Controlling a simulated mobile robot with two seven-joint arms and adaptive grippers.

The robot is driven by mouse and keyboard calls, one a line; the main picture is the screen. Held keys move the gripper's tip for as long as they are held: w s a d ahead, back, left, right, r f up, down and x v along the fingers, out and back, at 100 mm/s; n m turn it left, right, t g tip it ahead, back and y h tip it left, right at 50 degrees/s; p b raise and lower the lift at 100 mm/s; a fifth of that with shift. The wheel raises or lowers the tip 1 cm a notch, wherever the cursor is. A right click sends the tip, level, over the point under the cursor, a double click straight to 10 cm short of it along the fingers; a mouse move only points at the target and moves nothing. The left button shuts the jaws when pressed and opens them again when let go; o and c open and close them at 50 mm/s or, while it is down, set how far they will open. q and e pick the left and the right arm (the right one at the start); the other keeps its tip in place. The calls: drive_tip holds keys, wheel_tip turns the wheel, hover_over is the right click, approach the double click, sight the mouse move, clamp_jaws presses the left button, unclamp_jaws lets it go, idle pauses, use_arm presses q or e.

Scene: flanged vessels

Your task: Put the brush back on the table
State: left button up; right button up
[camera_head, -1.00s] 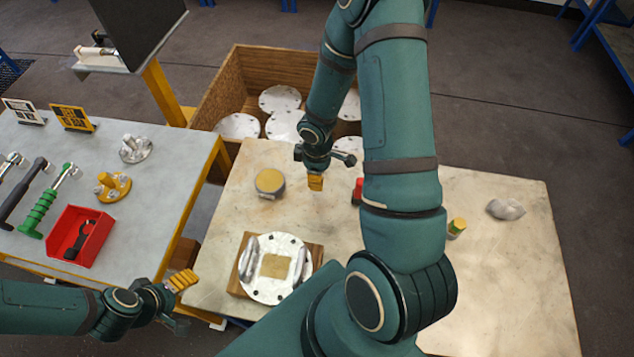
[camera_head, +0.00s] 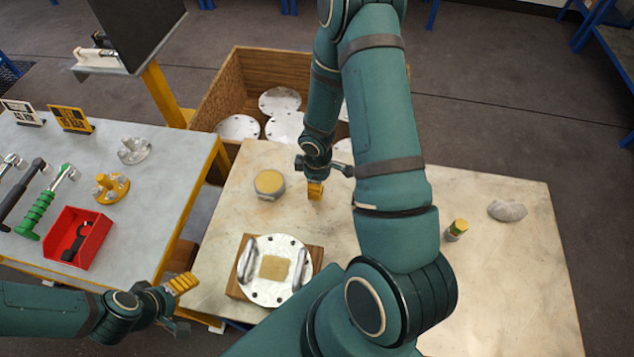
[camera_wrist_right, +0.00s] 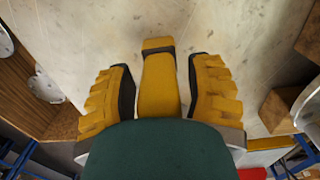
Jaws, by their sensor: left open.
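I cannot pick out a brush for certain in either view. My right gripper (camera_head: 314,190) hangs over the worktable (camera_head: 500,290), just right of a round tin with a yellow top (camera_head: 269,184). In the right wrist view its yellow fingers (camera_wrist_right: 160,85) point at the pale tabletop (camera_wrist_right: 230,25), two at the sides and one in the middle. No held thing shows between them, but the middle finger and palm hide much. My left gripper (camera_head: 180,300) is open and empty, low at the left, between the two tables.
A flanged plate with two handles (camera_head: 270,289) lies on a wooden block. A grey lump (camera_head: 507,210) and a small yellow-topped jar (camera_head: 457,229) stand right. The grey table (camera_head: 150,210) holds tools and a red bin (camera_head: 93,242). A wooden crate (camera_head: 208,97) holds flanges behind.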

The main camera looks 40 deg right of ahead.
use_arm(q)
drive_tip(key=shift+r, duration=0.25)
use_arm(e)
drive_tip(key=shift+r, duration=0.2)
use_arm(q)
wheel_tip(320, 180, up, 3)
drive_tip(key=p, duration=0.2)
drive_tip(key=shift+f+p, duration=0.2)
drive_tip(key=shift+p, duration=0.15)
use_arm(e)
wheel_tip(320, 180, up, 12)
use_arm(q)
drive_tip(key=shift+s+a, duration=0.1)
use_arm(e)
drive_tip(key=shift+f, duration=0.1)
